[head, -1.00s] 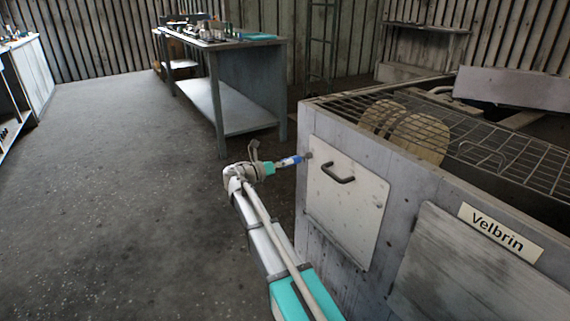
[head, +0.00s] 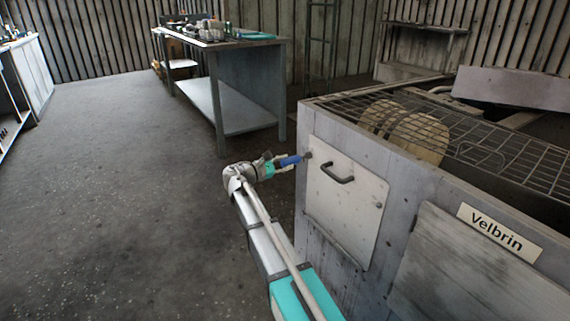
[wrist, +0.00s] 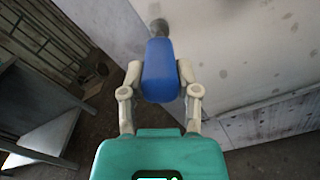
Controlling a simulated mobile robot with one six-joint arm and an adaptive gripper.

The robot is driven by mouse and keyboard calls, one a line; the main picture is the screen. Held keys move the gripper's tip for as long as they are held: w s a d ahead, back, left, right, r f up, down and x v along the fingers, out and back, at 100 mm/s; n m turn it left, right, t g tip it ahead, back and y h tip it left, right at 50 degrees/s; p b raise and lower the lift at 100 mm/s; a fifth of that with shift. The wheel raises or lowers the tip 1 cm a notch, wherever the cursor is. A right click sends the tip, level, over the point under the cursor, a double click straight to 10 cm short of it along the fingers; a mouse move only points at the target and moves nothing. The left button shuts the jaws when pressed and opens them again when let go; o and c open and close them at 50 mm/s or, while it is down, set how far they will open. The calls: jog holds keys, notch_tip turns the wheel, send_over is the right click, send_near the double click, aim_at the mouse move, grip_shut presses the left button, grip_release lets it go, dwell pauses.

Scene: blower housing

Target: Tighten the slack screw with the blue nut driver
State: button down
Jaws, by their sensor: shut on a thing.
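The blue nut driver (head: 290,160) is held roughly level, pointing right at the upper left corner of the pale access panel (head: 340,215) with the black handle. In the wrist view, my gripper (wrist: 160,82) is shut on the blue nut driver (wrist: 160,65), a finger on each side of its handle. A dark round end (wrist: 159,27) shows beyond the handle, against the pale surface. In the head view a small dark spot (head: 308,155) at the panel corner meets the driver's tip. I cannot tell whether the socket encloses the screw head, which is not clearly visible.
The housing (head: 420,185) bears a Velbrin plate (head: 500,233) and has a wire grille (head: 510,160) on top. A workbench (head: 245,85) with several items stands behind. The floor (head: 120,190) left of my arm is clear.

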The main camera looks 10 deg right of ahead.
jog(key=c, duration=1)
grip_release()
grip_shut()
jog(key=shift+s+a, duration=0.15)
jog(key=shift+a, duration=0.3)
jog(key=shift+s+a, duration=0.1)
jog(key=shift+a, duration=0.2)
jog(key=shift+s+a, duration=0.1)
jog(key=shift+a, duration=0.2)
jog(key=shift+s+a, duration=0.1)
jog(key=shift+a, duration=0.2)
jog(key=shift+a, duration=0.15)
jog(key=v, duration=1)
